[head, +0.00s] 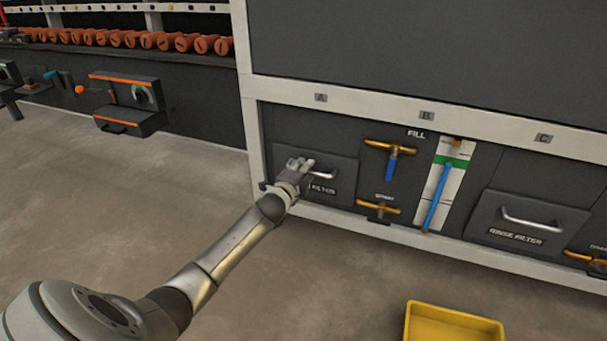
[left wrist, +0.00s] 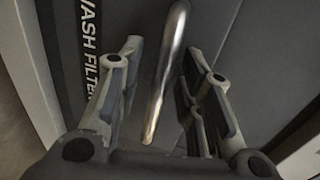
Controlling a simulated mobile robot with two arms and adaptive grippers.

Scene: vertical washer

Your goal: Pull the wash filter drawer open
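The wash filter drawer (head: 342,168) is a dark panel at the lower left of the machine, under label A. It looks closed, and my gripper hides part of its label; "WASH FILTER" (left wrist: 88,45) shows in the left wrist view. Its silver bar handle (head: 325,173) also shows in the left wrist view (left wrist: 168,75). My left gripper (head: 303,165) is at the handle's left end in the head view. In the left wrist view its fingers (left wrist: 160,58) are apart, one on each side of the handle, with gaps visible. My right gripper is not in view.
Right of the drawer are a brass valve with a blue handle (head: 391,160), a lower brass valve (head: 378,208) and a blue pipe (head: 437,195). The rinse filter drawer (head: 490,225) is further right. A yellow bin (head: 450,325) stands on the floor; the floor before the drawer looks clear.

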